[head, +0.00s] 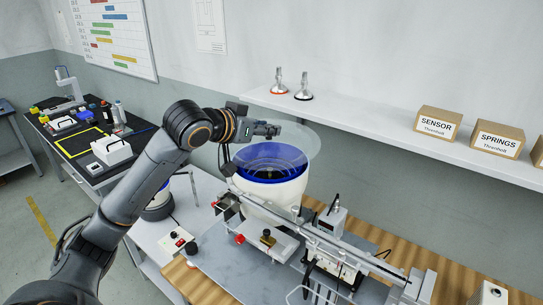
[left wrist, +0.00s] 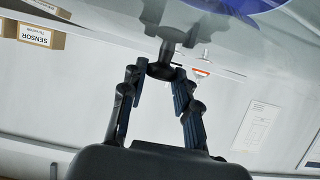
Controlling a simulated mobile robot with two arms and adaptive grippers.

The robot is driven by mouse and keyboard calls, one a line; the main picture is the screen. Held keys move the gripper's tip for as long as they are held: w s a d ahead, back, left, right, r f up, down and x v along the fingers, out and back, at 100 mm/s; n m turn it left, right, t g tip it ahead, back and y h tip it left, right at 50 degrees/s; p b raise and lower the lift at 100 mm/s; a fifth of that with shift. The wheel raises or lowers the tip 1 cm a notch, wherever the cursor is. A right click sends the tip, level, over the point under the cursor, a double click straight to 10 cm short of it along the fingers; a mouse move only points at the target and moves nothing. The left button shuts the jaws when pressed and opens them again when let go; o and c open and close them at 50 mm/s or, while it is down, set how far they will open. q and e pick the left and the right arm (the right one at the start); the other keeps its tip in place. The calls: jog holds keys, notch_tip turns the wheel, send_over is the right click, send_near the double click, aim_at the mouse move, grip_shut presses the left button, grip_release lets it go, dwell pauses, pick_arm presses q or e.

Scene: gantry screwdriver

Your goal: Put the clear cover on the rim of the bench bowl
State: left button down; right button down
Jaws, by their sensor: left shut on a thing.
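The clear cover (head: 305,141) is a see-through disc just above the bench bowl, overlapping its far right side in the head view. The bench bowl (head: 279,201) is white outside and blue inside, standing open side up. My left gripper (head: 272,130) is above the bowl, at the cover. I cannot tell whether the cover touches the rim. My right gripper is not in view.
A metal rail mechanism (head: 345,246) runs in front of the bowl. A dark table (head: 75,143) with tools stands at the left.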

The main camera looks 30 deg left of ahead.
pick_arm(q)
jog(key=w+a, duration=0.1)
jog(key=w+a+f+p, duration=0.1)
jog(key=w, duration=0.1)
jog(key=w+a+f+p, duration=0.1)
jog(key=w, duration=0.1)
jog(key=shift+a, duration=0.2)
jog(key=w+a+f+p, duration=0.3)
jog(key=w+f+p, duration=0.1)
jog(key=f, duration=0.6)
jog(key=shift+w, duration=0.6)
jog(key=shift+f, duration=0.6)
jog(key=c, duration=1)
grip_release()
jog(key=shift+c, duration=0.2)
jog(key=shift+o, duration=0.2)
jog(key=shift+r, duration=0.1)
